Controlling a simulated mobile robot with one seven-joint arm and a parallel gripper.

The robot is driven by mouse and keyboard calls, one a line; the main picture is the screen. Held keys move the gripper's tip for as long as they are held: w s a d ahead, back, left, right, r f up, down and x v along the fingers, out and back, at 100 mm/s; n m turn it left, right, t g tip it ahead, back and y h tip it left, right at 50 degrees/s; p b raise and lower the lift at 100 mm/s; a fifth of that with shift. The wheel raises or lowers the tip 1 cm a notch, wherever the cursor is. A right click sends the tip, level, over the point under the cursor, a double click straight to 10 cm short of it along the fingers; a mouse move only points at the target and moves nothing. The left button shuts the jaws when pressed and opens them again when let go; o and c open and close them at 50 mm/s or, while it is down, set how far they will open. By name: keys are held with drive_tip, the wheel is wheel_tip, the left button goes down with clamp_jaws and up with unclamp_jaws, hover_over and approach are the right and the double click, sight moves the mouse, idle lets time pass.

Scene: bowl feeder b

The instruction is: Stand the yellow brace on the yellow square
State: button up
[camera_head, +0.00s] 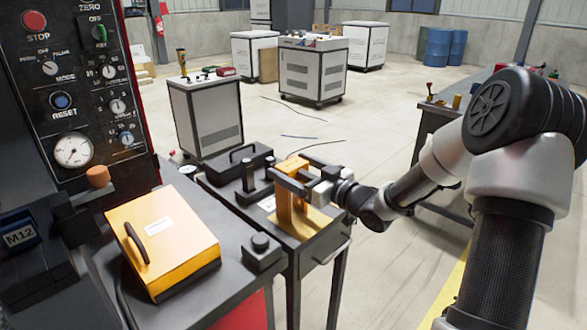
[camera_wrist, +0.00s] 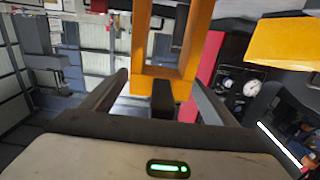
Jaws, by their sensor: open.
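The yellow brace (camera_head: 285,208) stands upright on the small dark side table, at the yellow square (camera_head: 312,222). Its base hides part of the square, so I cannot tell how well it is centred. My gripper (camera_head: 288,168) comes in from the right, level with the brace's upper part, its jaws open on either side of it. In the wrist view the brace (camera_wrist: 191,42) shows as a yellow frame ahead of my gripper (camera_wrist: 163,85), between the two spread fingers. I see gaps beside it; contact is not visible.
On the side table (camera_head: 333,238), black posts (camera_head: 248,176) stand left of the brace, and a black case (camera_head: 238,160) lies behind. A yellow box with a handle (camera_head: 162,240) and a black knob block (camera_head: 262,252) sit on the nearer bench. Open floor lies beyond.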

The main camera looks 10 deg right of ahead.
drive_tip(key=p+v, duration=0.2)
drive_tip(key=v, duration=1)
